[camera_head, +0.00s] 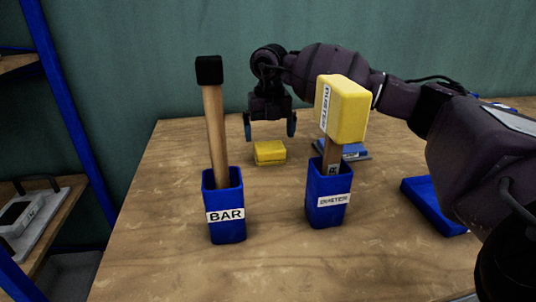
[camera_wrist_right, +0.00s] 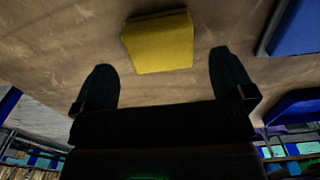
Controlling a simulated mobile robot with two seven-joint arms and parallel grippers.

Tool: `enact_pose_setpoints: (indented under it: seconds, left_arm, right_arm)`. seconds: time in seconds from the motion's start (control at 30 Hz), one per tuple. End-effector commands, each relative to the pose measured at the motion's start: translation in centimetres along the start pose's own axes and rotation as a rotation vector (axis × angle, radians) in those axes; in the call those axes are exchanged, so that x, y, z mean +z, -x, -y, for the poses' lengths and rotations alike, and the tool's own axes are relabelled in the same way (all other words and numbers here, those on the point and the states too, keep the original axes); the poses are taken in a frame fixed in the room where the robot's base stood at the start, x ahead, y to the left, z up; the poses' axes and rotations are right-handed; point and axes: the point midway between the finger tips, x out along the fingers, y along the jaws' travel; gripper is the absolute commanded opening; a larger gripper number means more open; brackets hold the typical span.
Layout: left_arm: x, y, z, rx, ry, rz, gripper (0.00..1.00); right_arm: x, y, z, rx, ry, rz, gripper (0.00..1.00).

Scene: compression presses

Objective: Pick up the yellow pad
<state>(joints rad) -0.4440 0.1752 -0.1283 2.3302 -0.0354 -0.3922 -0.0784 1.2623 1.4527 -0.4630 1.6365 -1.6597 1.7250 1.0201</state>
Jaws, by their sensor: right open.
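The yellow pad (camera_head: 269,153) is a small block lying on the wooden table, behind and between the two blue holders in the head view. In the right wrist view the yellow pad (camera_wrist_right: 158,42) lies just beyond the fingertips, roughly centred between them. My right gripper (camera_head: 270,130) is open and empty, above and slightly behind the pad. Its two dark fingers show in the right wrist view (camera_wrist_right: 166,75), apart from the pad. My left gripper is in neither view.
A blue holder labelled BAR (camera_head: 223,195) holds a wooden stick with a black top. Another blue holder (camera_head: 327,205) holds a yellow-headed duster. A blue tray (camera_head: 430,205) lies at the right, and a blue item (camera_head: 352,149) lies behind the duster. A shelf stands left of the table (camera_head: 135,220).

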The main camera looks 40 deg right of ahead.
Motion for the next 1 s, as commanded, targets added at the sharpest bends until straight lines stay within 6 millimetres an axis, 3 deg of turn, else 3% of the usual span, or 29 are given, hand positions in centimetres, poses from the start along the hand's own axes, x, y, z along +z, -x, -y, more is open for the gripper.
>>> enact_pose_setpoints:
  seconds: [0.17,0.3,0.57,0.87,1.0]
  left_arm:
    - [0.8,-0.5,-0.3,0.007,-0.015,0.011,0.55]
    - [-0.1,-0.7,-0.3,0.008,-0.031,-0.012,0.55]
    - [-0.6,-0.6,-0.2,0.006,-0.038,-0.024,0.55]
    - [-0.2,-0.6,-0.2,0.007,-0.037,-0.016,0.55]
    - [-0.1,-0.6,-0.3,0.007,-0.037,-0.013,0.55]
  right_arm:
    - [-0.4,-3.0,0.0,-0.007,0.001,-0.01,1.0]
    - [-0.5,-4.6,0.0,-0.006,0.0,-0.008,1.0]
    - [-0.5,-4.6,0.0,0.0,0.0,-0.001,1.0]
    - [-0.5,-4.6,0.0,-0.001,0.0,-0.002,0.57]
    - [-0.5,-4.6,0.0,-0.001,0.0,-0.002,0.57]
